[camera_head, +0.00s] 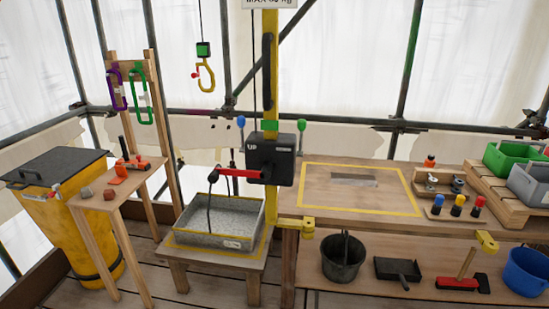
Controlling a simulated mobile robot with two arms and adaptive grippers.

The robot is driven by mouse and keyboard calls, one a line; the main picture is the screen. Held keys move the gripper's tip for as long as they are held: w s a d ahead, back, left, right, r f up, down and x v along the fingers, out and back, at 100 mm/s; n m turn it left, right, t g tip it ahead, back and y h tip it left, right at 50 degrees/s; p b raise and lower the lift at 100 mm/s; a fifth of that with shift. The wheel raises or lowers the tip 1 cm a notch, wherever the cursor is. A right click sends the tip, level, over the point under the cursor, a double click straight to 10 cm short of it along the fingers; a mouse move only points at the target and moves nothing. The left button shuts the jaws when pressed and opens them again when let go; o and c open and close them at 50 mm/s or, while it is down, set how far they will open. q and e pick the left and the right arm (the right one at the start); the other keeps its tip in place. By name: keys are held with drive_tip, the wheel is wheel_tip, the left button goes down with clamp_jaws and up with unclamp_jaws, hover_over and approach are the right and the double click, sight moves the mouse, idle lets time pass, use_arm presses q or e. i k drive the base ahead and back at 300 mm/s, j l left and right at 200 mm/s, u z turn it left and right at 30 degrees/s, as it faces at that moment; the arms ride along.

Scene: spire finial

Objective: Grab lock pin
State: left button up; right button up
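No part labelled as a lock pin can be made out for certain. Three small pieces with blue, yellow (459,201) and red tops stand on the right of the bench. Small orange and dark items (131,164) lie on the narrow wooden stand at the left. A red lever (238,174) sticks out left from the black hoist box (270,159) on the yellow post, and a dark cord hangs near it into the grey tray (243,244). Neither my left nor my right gripper is in view.
The wooden bench (320,210) has a yellow-outlined area with a grey slot. Green (512,158) and grey bins stand at the right. A yellow bin (75,235) stands at the left. A yellow hook (206,76) hangs above.

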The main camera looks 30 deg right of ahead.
sight(439, 199)
drive_tip(key=z, duration=1)
